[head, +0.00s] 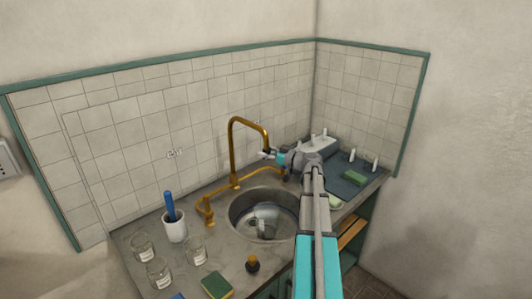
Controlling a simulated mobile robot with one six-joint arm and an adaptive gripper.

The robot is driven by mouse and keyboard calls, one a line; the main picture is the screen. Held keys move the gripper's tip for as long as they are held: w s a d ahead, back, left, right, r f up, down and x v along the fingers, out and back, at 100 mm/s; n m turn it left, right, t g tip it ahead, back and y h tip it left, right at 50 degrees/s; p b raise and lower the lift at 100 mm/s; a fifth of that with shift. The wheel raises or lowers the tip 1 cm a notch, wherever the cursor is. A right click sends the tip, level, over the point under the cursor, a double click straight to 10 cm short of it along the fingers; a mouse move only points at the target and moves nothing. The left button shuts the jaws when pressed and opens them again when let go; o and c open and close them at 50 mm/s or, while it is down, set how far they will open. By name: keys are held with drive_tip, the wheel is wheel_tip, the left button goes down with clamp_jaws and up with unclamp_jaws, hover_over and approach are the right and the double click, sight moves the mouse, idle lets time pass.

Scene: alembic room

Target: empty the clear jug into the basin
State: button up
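The round metal basin (236,224) is set into the grey counter, below the brass tap. A clear, glassy vessel (264,218) shows inside the basin and may be the clear jug; its pose and contents are too small to tell. My gripper (267,154) is at the tap's spout, above the back right of the basin and apart from the vessel in it. The fingers are small and point left, so I cannot tell whether they are open or hold anything. My forearm hides the basin's right edge.
The brass tap (232,150) rises behind the basin. Clear labelled beakers (159,273), a white cup (174,228) with a blue-handled tool, a green sponge (217,285) and a dark bottle (252,265) stand left and front. A dark drying mat (352,188) lies right.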

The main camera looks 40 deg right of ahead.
clamp_jaws()
drive_tip(key=shift+s+a, duration=0.1)
drive_tip(key=shift+s, duration=0.05)
